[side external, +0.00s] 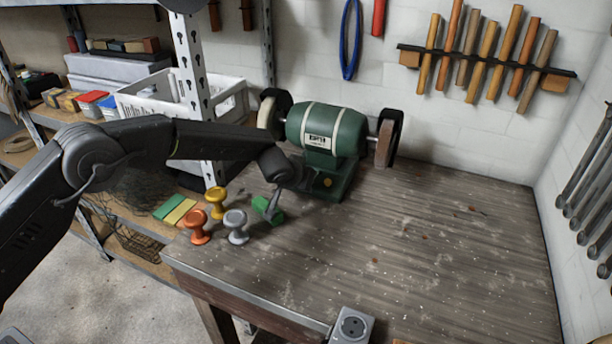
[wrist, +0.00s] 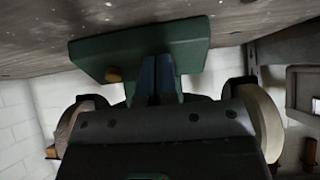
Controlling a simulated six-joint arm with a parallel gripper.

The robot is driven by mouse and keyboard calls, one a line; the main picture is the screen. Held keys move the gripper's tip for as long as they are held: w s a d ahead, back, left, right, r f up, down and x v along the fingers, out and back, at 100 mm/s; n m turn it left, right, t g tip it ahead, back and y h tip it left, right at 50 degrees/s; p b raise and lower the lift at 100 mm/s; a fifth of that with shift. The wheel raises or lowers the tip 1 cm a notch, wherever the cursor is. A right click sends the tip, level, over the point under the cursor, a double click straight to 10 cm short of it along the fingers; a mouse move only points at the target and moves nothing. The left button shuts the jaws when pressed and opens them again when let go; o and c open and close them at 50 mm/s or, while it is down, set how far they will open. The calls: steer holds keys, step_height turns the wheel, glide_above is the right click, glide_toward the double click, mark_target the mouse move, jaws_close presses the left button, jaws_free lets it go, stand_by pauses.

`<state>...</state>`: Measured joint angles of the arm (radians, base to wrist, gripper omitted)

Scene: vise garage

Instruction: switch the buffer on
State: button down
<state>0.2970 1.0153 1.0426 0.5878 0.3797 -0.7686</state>
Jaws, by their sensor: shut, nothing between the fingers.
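The buffer (side external: 325,128) is a green bench machine with a wheel at each end, standing at the back of the workbench. A small round yellow-orange knob (side external: 327,182) sits on the front of its green base, and it also shows in the wrist view (wrist: 113,75). I cannot tell the knob's on or off position. My gripper (side external: 272,205) points down just left of and in front of the base. In the wrist view my gripper fingers (wrist: 155,77) are together and empty, in front of the base and to the right of the knob. I cannot tell whether they touch the base.
Orange (side external: 199,226), grey (side external: 236,226) and yellow (side external: 216,202) spools stand to the left, near coloured bars (side external: 180,211). A socket box (side external: 351,327) is at the front edge. The bench's right side (side external: 450,240) is clear.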

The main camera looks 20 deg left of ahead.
steer(key=v, duration=0.7)
stand_by(0.4)
steer(key=shift+a, duration=0.1)
steer(key=s+a+r+g+y, duration=0.1)
steer(key=s+a+r, duration=0.5)
steer(key=s+r, duration=0.2)
steer(key=s+a+r+g, duration=0.1)
steer(key=s+a+r, duration=0.4)
steer(key=s+r, duration=0.2)
steer(key=s+a, duration=0.2)
steer(key=s, duration=1)
steer(key=s+a+g+h, duration=0.1)
steer(key=s+a, duration=0.1)
steer(key=s, duration=1.1)
steer(key=shift+a, duration=0.25)
steer(key=shift+s+f, duration=0.1)
